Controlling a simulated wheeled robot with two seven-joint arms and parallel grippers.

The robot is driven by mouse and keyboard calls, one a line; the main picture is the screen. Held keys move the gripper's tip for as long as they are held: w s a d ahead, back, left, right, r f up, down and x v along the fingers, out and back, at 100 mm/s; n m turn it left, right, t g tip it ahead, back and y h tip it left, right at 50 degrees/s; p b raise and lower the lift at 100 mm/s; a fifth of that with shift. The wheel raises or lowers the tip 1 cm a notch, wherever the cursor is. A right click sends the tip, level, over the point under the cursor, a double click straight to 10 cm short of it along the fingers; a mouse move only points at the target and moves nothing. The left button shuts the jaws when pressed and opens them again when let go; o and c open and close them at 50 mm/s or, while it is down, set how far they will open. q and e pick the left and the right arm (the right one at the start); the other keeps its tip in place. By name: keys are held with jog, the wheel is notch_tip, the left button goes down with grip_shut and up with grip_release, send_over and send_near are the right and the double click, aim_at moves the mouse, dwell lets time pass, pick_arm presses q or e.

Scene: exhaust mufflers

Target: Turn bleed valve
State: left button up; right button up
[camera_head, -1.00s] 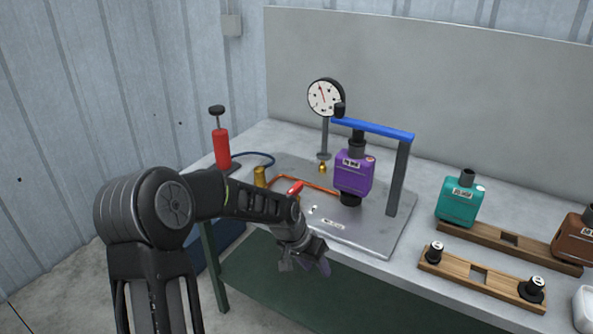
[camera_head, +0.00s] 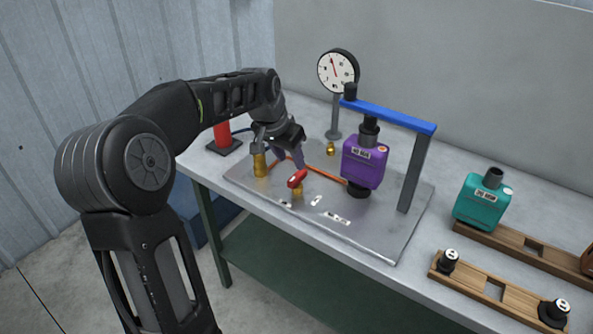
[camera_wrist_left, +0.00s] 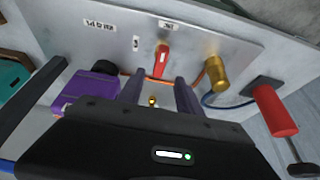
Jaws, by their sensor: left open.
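The bleed valve (camera_head: 297,180) has a red lever handle on a brass body and stands on the grey metal plate (camera_head: 360,235). In the left wrist view the red handle (camera_wrist_left: 162,58) lies just beyond my fingertips, roughly in line with the gap between them. My left gripper (camera_head: 287,162) points down over the plate, behind the valve in the head view. Its two fingers (camera_wrist_left: 158,82) are apart with nothing held between them. I cannot tell whether either finger touches the handle. My right gripper is not in view.
A purple muffler (camera_head: 364,160) stands under a blue-topped frame (camera_head: 395,115). A dial gauge (camera_head: 338,70) is behind it. A brass fitting (camera_wrist_left: 216,73) and a red pump (camera_wrist_left: 273,108) are close by. A teal muffler (camera_head: 482,203) and wooden racks (camera_head: 490,285) are at the right.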

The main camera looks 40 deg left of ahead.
aim_at(297, 175)
pick_arm(q)
jog(key=p+x, duration=0.1)
jog(key=x, duration=0.6)
jog(key=shift+w+f, duration=0.1)
jog(key=shift+f, duration=0.1)
jog(key=shift+c, duration=0.5)
grip_shut()
